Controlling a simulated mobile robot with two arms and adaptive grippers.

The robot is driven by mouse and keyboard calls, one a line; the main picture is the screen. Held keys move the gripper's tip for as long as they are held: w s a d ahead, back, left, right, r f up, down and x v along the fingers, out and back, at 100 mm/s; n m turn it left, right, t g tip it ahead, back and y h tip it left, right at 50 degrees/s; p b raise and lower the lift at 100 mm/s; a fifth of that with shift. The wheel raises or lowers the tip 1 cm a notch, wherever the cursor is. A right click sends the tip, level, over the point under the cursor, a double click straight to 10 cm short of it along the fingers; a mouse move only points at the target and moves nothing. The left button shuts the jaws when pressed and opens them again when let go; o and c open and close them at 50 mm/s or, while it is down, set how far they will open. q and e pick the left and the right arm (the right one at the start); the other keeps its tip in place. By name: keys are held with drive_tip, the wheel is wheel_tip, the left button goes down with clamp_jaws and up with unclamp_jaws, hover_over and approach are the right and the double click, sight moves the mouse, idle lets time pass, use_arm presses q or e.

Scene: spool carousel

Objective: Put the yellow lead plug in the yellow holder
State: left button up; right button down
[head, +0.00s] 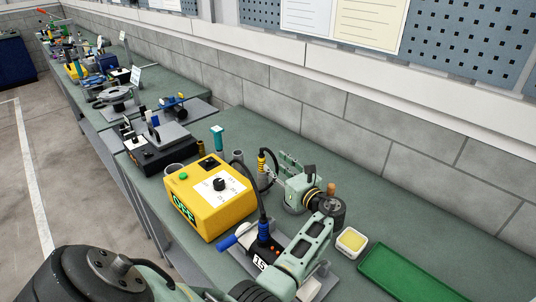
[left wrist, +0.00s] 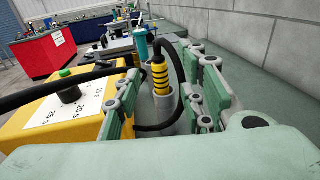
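The yellow lead plug (head: 261,162) is a ribbed yellow piece with dark rings and a black cable at its top. In the left wrist view the plug (left wrist: 161,76) stands upright at the mouth of a grey tube-shaped holder (left wrist: 156,108). I cannot tell how deep it sits. The holder also shows in the head view (head: 264,182); I make out no clear yellow marking on it. My left gripper (head: 277,165) is open; in its wrist view its fingers (left wrist: 164,66) stand apart on both sides of the plug, with gaps. My right gripper is not in view.
A yellow timer box (head: 212,198) stands left of the plug. Another grey tube (head: 238,158) and a teal piece (head: 217,138) stand behind. A blue-handled device (head: 240,236), yellow sponge dish (head: 351,242) and green tray (head: 405,275) are nearer. The wall borders the bench.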

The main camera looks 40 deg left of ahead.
use_arm(q)
drive_tip(key=shift+v, duration=1.5)
